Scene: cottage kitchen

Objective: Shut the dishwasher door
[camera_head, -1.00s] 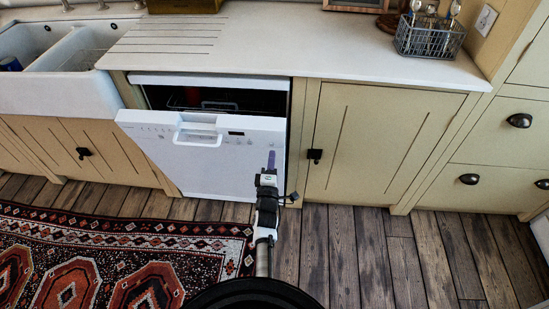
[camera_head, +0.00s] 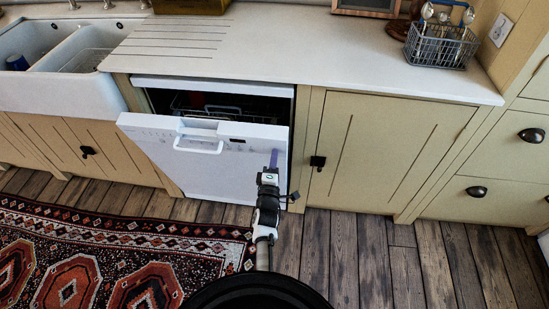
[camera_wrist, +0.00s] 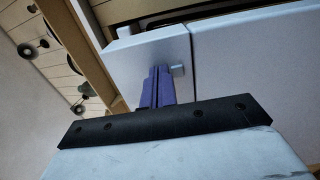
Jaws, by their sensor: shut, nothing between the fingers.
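The white dishwasher door (camera_head: 215,165) stands partly open, tilted out from the top, with its handle (camera_head: 198,146) near the upper edge. The dark dishwasher interior (camera_head: 160,98) shows above it, with part of a rack (camera_head: 225,110) inside. My gripper (camera_head: 273,158) is in front of the right part of the door, fingers pointing toward it. In the wrist view the purple fingers (camera_wrist: 158,88) are together and empty, close over the white door surface (camera_wrist: 235,60). I cannot tell whether they touch it.
The counter (camera_head: 290,50) runs above the dishwasher, with a wire basket (camera_head: 440,45) at right. A closed cabinet (camera_head: 380,150) stands right of the door. A patterned rug (camera_head: 110,250) covers the floor at left; the wooden floor (camera_head: 375,250) at right is clear.

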